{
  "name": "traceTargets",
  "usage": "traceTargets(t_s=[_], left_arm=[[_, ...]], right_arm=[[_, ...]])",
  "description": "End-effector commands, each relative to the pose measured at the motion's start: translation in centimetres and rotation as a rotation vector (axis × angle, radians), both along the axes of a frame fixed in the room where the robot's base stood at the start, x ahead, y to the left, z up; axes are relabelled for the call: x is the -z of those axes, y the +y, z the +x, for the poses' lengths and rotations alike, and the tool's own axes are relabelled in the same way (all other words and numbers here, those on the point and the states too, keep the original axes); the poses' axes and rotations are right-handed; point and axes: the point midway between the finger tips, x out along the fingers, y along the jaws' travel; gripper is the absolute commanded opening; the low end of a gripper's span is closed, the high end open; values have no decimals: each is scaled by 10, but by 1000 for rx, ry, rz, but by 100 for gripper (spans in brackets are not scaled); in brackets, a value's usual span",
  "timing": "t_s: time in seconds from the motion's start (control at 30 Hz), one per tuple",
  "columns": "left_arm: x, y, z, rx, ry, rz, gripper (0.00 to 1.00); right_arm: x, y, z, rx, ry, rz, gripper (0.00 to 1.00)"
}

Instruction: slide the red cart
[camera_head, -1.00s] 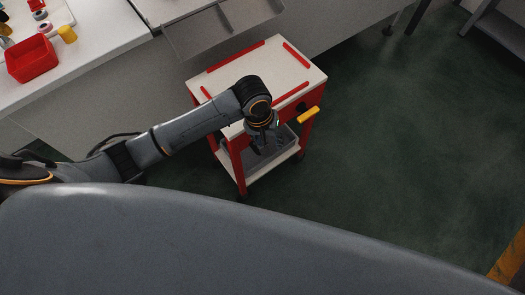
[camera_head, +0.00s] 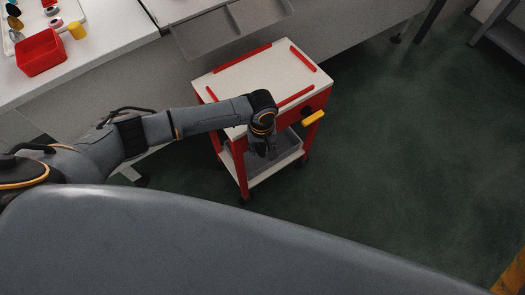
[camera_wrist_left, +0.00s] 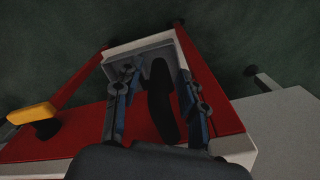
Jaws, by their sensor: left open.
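The red cart (camera_head: 237,158) has a white top with red edge strips, a lower shelf and a yellow handle (camera_head: 313,118) on its right side. It stands upright on the dark green floor beside the white counter. My left gripper (camera_head: 262,151) is open, pointing down at the cart's near side, below its top edge and over the lower shelf. In the left wrist view the cart's red side (camera_wrist_left: 70,132) and the handle (camera_wrist_left: 32,114) lie left of the open fingers. Nothing shows between the fingers that I can tell is held. My right gripper is not in view.
A grey bin (camera_head: 284,146) sits on the cart's lower shelf. A grey tray (camera_head: 225,27) juts from the counter behind the cart. A red box (camera_head: 41,53) and a yellow cup (camera_head: 77,31) stand on the counter at left. The floor (camera_head: 400,150) right of the cart is clear.

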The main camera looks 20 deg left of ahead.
Motion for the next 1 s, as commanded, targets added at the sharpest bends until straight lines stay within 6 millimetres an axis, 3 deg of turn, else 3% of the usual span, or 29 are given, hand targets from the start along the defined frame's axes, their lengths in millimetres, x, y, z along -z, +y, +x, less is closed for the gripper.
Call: traceTargets(t_s=[0.2,0.5,0.53,0.73,1.0], left_arm=[[20,-1,0,1,0,-1,41],[23,-1,0,2,0,-1,41],[23,-1,0,1,0,-1,39],[23,-1,0,2,-1,-3,0],[22,-2,0,3,-2,-7,0]], right_arm=[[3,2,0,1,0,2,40],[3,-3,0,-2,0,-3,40],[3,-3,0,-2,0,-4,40],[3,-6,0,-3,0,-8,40],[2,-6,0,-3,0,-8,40]])
